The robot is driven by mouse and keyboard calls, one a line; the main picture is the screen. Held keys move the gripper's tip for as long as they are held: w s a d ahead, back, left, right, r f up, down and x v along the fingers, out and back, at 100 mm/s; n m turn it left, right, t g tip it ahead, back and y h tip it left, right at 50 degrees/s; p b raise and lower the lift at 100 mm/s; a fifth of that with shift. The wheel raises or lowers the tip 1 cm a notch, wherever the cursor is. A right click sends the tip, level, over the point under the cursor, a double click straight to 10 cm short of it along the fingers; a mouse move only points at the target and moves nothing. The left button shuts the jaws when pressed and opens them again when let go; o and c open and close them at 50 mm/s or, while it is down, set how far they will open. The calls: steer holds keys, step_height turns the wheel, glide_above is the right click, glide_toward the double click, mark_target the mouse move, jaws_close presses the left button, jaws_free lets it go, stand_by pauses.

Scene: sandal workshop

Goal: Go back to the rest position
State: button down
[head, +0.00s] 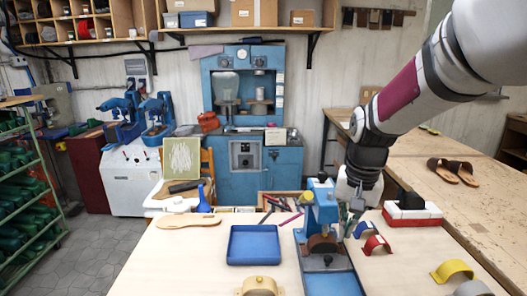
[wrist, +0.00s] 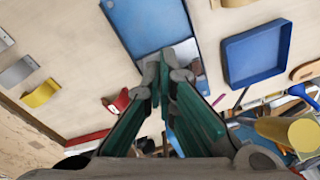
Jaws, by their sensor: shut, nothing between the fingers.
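My gripper (head: 352,205) hangs from the arm at the right of the head view, low over the bench beside the blue press (head: 318,215). The press partly hides its fingers there. In the wrist view its fingers (wrist: 165,72) come together at the tips, with nothing held between them. Below the tips lies the blue base plate (wrist: 150,25) of the press.
An empty blue tray (head: 254,245) stands left of the press. Blue, red and yellow (head: 452,271) arched pieces and a red-white block (head: 412,214) lie to the right. Brown sandals (head: 455,170) lie on the right bench. A wooden sole (head: 188,220) lies left.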

steer(key=s+r+n+t, duration=0.2)
steer(key=s+r, duration=0.2)
steer(key=s, duration=0.7)
steer(key=s+r+n+t, duration=0.2)
steer(key=s+r, duration=0.3)
steer(key=s, duration=0.5)
steer(key=shift+s+r+n, duration=0.15)
steer(key=shift+s+n, duration=0.2)
steer(key=shift+n, duration=0.05)
